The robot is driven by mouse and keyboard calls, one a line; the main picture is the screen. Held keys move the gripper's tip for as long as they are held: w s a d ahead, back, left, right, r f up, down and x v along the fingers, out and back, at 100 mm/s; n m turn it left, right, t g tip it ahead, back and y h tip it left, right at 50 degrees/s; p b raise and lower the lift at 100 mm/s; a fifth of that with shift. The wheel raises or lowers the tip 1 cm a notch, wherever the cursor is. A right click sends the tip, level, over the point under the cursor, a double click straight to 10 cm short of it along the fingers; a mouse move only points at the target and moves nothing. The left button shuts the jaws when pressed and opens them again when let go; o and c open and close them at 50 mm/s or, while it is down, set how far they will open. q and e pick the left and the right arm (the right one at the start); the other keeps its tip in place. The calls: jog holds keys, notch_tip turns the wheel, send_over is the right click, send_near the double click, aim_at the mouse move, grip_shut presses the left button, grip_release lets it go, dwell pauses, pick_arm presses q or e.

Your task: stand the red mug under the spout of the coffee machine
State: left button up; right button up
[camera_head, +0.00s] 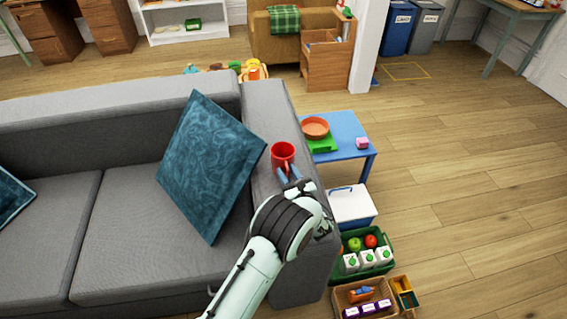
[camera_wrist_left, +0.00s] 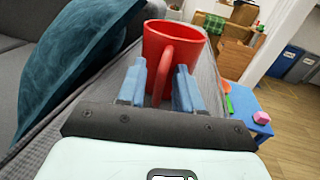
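The red mug (camera_head: 282,155) stands upright on the right armrest of the grey sofa (camera_head: 262,110). It also shows in the left wrist view (camera_wrist_left: 188,42), with its handle facing me. My left gripper (camera_head: 288,174) reaches over the armrest to the near side of the mug. In the left wrist view the two blue fingers (camera_wrist_left: 161,82) are apart, one on each side of the mug's handle, with a narrow gap visible around it. My right gripper is not in view. No coffee machine or spout shows in either view.
A teal cushion (camera_head: 209,160) leans on the sofa left of my arm. Right of the armrest are a blue table (camera_head: 352,143) with an orange bowl (camera_head: 315,127), a white-and-blue box (camera_head: 352,207) and a green crate (camera_head: 382,268). The wooden floor (camera_head: 470,190) further right is clear.

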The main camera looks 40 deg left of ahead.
pick_arm(q)
grip_shut()
jog(key=shift+r, duration=0.2)
